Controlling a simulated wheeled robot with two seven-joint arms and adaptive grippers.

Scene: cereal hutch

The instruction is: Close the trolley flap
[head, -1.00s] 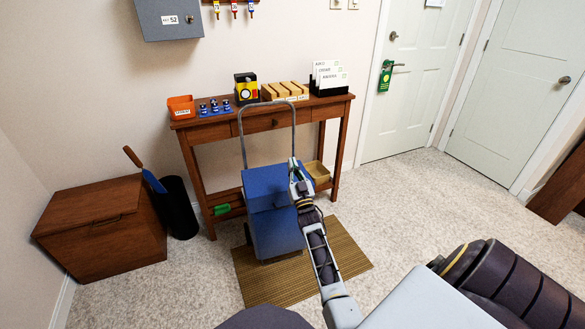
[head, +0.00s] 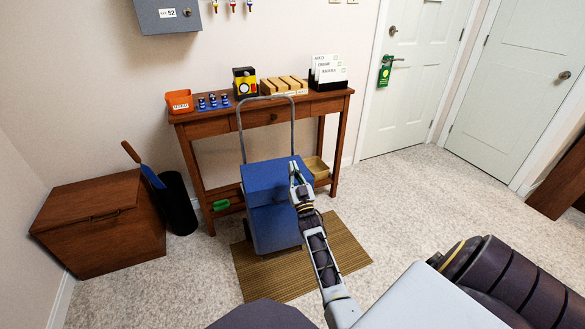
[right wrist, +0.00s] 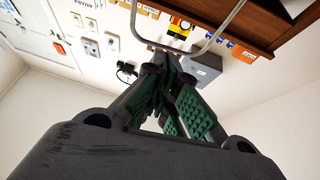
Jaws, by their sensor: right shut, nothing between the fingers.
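The blue trolley (head: 272,228) stands upright on the brown mat, in front of the wooden side table. Its blue flap (head: 264,178) is at the top, with a dark line between it and the body below. I cannot tell the flap's exact angle. The grey trolley handle (head: 240,128) rises behind it and also shows in the right wrist view (right wrist: 188,50). My right gripper (head: 296,172) is shut and empty at the flap's right side, covering part of it. I cannot tell whether they touch. Its green-padded fingers (right wrist: 165,80) fill the middle of the wrist view. My left gripper is out of view.
The side table (head: 222,118) behind the trolley carries an orange box (head: 179,101), wooden blocks (head: 284,86) and a card holder (head: 328,76). A wooden chest (head: 100,225) and black bin (head: 178,205) stand left. Clear carpet lies right of the mat (head: 340,250).

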